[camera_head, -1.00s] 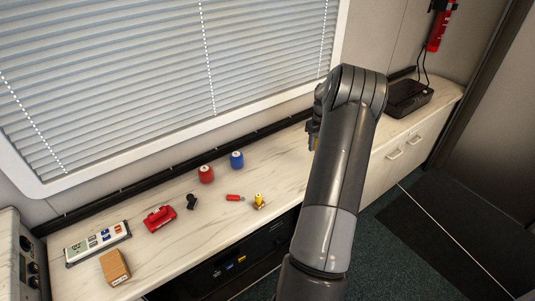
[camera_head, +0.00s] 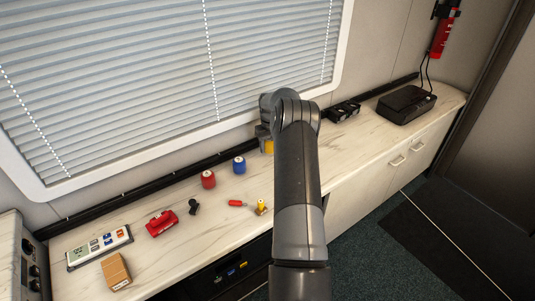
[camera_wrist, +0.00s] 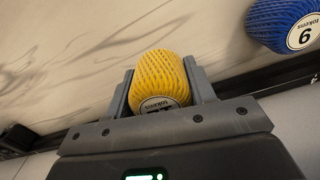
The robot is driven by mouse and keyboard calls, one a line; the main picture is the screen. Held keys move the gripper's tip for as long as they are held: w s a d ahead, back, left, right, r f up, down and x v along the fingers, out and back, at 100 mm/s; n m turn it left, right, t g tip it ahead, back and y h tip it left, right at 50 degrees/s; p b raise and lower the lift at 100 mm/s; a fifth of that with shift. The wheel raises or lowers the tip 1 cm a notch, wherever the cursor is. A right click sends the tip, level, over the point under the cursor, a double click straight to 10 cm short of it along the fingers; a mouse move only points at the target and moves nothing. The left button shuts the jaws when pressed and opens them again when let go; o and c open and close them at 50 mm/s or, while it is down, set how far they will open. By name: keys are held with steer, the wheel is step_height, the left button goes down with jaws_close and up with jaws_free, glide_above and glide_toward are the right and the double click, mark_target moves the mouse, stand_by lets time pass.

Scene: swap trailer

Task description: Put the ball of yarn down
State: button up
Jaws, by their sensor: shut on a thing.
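My gripper (camera_wrist: 161,88) is shut on a yellow ball of yarn (camera_wrist: 160,72). In the wrist view, the ball sits between the two grey fingers, its white label partly hidden at the lower edge. In the head view, the yellow yarn (camera_head: 267,147) shows in a small patch below my gripper, by the window side of the counter, right of the blue ball. My arm hides much of it there. I cannot tell whether the ball touches the counter.
A blue ball (camera_head: 239,165) and a red ball (camera_head: 208,179) stand left on the marble counter (camera_head: 366,133). A yellow-topped item (camera_head: 261,206), a red-ended tool (camera_head: 237,203) and a red object (camera_head: 161,223) lie nearer its front. Black items (camera_head: 342,111) stand right.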

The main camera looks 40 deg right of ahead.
mark_target(267, 159)
steer(key=shift+w+a+f, duration=0.2)
steer(key=shift+w+f, duration=0.15)
steer(key=shift+w, duration=0.05)
steer(key=shift+f, duration=1.9)
steer(key=shift+f, duration=0.2)
steer(key=o, duration=1)
steer(key=shift+c, duration=0.2)
